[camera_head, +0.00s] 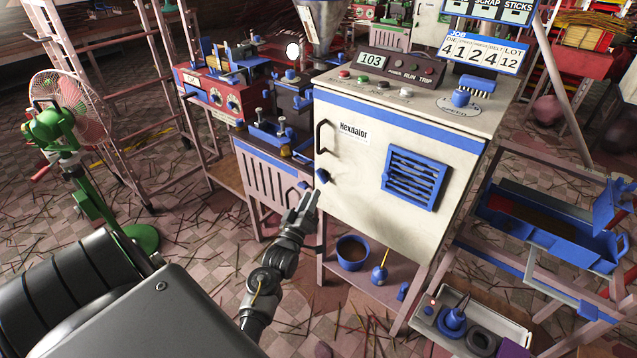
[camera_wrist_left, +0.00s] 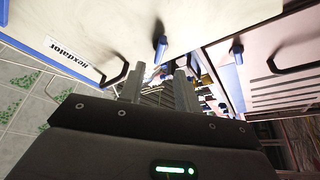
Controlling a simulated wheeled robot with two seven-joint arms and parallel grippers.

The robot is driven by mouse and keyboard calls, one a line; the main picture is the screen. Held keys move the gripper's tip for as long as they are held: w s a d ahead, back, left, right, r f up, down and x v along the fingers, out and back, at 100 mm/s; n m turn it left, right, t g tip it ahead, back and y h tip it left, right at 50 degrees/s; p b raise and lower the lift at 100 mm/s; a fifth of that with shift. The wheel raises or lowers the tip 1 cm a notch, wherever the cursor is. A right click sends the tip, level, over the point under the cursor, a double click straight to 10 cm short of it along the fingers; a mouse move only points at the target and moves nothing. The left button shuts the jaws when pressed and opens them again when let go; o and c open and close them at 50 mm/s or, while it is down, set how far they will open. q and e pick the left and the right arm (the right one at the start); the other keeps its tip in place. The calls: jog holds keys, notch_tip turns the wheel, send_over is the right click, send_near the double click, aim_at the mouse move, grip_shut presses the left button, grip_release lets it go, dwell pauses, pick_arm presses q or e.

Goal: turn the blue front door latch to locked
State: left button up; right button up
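The blue front door latch (camera_head: 323,176) sits on the cream cabinet door (camera_head: 350,215), near its left edge and below the black handle (camera_head: 319,136). In the left wrist view the latch (camera_wrist_left: 161,49) is a narrow blue piece standing out from the door, ahead of the fingertips. My left gripper (camera_head: 307,196) is just below and left of the latch, apart from it as far as I can tell. Its two fingers (camera_wrist_left: 160,72) are spread with nothing between them. The door looks closed. My right gripper is out of view.
The door has a blue vent (camera_head: 414,180). Another blue knob (camera_head: 304,184) is on the pink cabinet (camera_head: 262,180) close left of the gripper. A blue bowl (camera_head: 352,253) stands on the shelf below. A green fan (camera_head: 65,130) stands at the left.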

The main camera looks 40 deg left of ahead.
aim_at(320, 179)
pick_arm(q)
jog(key=x, duration=0.6)
jog(key=shift+d, duration=0.1)
jog(key=shift+c, duration=0.2)
grip_shut()
